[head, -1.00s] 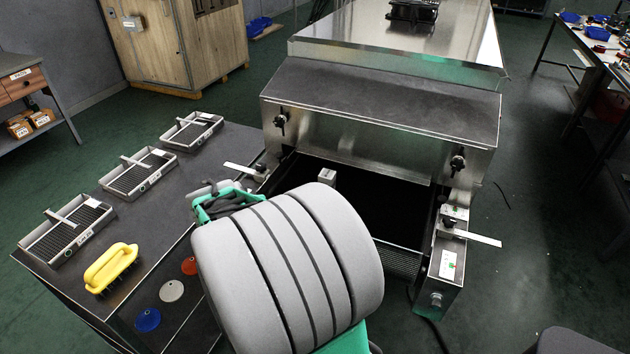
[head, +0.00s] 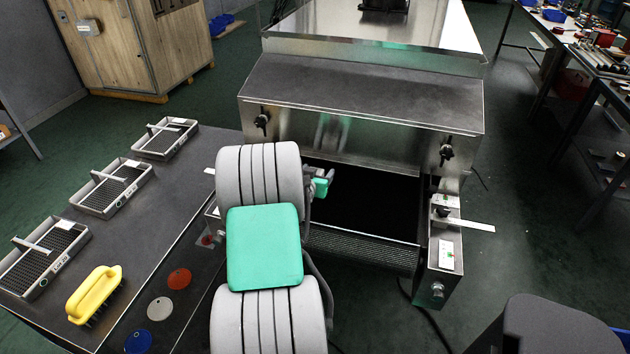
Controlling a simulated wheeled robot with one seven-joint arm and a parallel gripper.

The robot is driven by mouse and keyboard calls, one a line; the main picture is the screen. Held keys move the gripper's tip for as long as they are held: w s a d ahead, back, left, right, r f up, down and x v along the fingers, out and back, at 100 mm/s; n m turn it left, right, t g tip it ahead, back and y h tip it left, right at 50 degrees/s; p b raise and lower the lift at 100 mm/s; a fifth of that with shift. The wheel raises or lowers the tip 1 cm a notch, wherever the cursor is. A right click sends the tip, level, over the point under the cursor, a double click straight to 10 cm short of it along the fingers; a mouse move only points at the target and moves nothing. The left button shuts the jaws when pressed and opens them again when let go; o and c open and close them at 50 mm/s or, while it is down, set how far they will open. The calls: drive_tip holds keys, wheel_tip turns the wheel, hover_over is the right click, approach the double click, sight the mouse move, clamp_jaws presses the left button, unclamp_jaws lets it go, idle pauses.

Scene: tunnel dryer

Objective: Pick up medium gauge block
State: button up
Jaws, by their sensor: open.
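I cannot make out a medium gauge block in the head view now; my arm covers the left part of the dryer's mouth, where a small pale grey block showed earlier. My gripper (head: 322,183) shows only in part, past the right side of my arm, over the left part of the dark opening. It is open. Its fingertips are small and partly hidden, and I see nothing held between them.
The steel tunnel dryer (head: 360,95) stands ahead, with its dark belt (head: 375,205) in front. The side table (head: 150,225) holds several wire trays, a yellow brush (head: 94,293), and red (head: 179,278), white (head: 160,308) and blue (head: 138,341) discs.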

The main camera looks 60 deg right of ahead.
drive_tip(key=shift+d+f, duration=0.15)
drive_tip(key=shift+d, duration=0.3)
drive_tip(key=shift+c, duration=0.5)
clamp_jaws()
